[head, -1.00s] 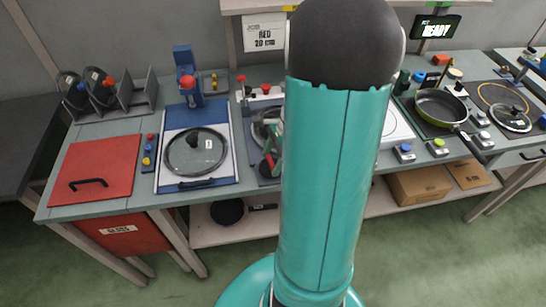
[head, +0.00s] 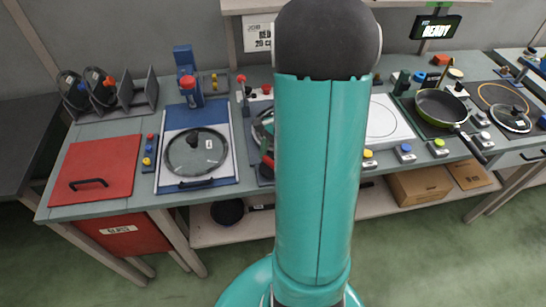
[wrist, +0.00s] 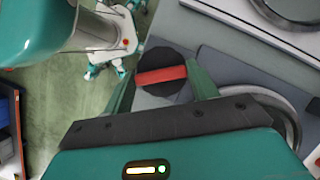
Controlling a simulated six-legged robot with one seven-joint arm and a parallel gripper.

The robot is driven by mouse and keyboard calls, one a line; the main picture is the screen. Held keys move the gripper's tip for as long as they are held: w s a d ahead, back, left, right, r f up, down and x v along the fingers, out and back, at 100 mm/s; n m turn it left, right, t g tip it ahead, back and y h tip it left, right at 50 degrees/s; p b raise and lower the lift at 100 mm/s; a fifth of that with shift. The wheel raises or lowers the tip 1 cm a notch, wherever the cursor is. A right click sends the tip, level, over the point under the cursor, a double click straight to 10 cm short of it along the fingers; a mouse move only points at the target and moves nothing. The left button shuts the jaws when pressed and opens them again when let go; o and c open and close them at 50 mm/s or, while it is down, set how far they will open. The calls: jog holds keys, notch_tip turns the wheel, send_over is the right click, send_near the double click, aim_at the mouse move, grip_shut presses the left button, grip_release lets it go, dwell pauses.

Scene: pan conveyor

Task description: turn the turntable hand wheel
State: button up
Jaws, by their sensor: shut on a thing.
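The hand wheel (wrist: 152,62) is a black disc with a red bar (wrist: 163,75) across it, in the middle of the wrist view. My gripper (wrist: 164,77) has its two green fingers on either side of the red bar and is shut on it. In the head view a red part of the wheel (head: 268,161) shows beside my arm, at the bench's front. The turntable (head: 259,130) is a grey round piece behind it, mostly hidden by my arm. A curved metal rim (wrist: 283,108) shows right of the fingers in the wrist view.
Left of my arm are a glass-lidded plate (head: 196,152), a red panel (head: 95,170) and a blue-and-red post (head: 189,85). To the right are a white plate (head: 385,122) with buttons in front and a green-rimmed pan (head: 440,106). The green floor in front is clear.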

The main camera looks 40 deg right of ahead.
jog(key=n+g, duration=0.1)
jog(key=n, duration=0.2)
jog(key=n+g, duration=0.1)
jog(key=n, duration=0.2)
jog(key=shift+w+n+h, duration=0.2)
jog(key=shift+n+h, duration=0.1)
jog(key=shift+h, duration=0.1)
jog(key=n+g+h, duration=0.1)
jog(key=n, duration=0.2)
jog(key=n+g+h, duration=0.1)
jog(key=n, duration=0.2)
jog(key=shift+w+a+n, duration=0.1)
jog(key=shift+a+n, duration=0.05)
jog(key=shift+n, duration=0.25)
jog(key=o, duration=1)
jog(key=v, duration=1.3)
jog(key=shift+w+r, duration=0.25)
jog(key=shift+r, duration=0.1)
